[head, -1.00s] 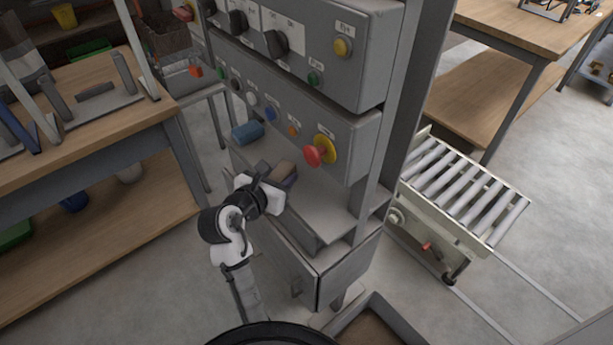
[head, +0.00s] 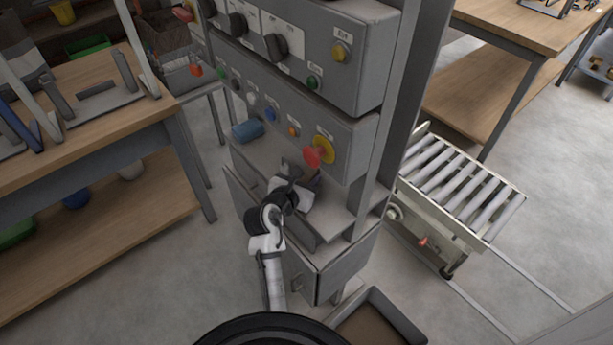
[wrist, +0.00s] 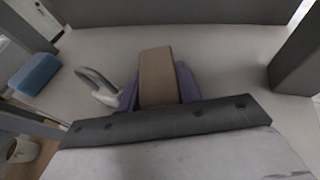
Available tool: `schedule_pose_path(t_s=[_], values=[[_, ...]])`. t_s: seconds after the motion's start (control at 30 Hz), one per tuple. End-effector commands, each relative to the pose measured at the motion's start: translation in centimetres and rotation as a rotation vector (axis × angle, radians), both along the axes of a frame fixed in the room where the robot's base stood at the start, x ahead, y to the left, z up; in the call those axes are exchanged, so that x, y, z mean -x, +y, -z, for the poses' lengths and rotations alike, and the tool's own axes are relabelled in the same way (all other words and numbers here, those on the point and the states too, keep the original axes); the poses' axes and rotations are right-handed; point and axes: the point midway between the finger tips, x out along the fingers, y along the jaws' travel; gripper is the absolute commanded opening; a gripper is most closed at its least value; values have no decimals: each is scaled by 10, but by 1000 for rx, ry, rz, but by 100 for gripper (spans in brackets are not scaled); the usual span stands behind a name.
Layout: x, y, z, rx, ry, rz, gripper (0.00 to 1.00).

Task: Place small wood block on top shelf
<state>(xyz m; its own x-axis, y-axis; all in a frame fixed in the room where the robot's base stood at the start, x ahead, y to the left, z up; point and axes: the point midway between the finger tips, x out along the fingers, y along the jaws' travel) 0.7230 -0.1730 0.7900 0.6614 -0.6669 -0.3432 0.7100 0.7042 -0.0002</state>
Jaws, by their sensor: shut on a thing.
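The small wood block (wrist: 157,76) is brown and sits between the purple finger pads of my gripper (wrist: 158,90) in the wrist view. My gripper is shut on it and points away over a grey ledge (wrist: 220,65). In the head view my gripper (head: 302,182) is at the grey ledge (head: 262,160) below the button panel, near the red knob. The block is mostly hidden there by the hand. I cannot tell whether the block touches the ledge. Which surface is the top shelf is not clear.
A blue object (head: 247,131) lies at the ledge's left end; it also shows in the wrist view (wrist: 35,74). A grey curved loop (wrist: 98,86) is left of the block. The red knob (head: 318,155) sticks out above. A grey post (wrist: 300,55) stands at right.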

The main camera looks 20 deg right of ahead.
Motion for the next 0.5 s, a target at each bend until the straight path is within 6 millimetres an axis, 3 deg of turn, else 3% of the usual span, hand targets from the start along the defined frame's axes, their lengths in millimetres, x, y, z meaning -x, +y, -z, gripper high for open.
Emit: schedule_pose_path(t_s=[0.27, 0.3, 0.37, 0.5], values=[[0, 1, 2, 0, 0, -1, 11], [0, 1, 2, 0, 0, -1, 38], [0, 1, 2, 0, 0, -1, 43], [0, 1, 2, 0, 0, -1, 43]])
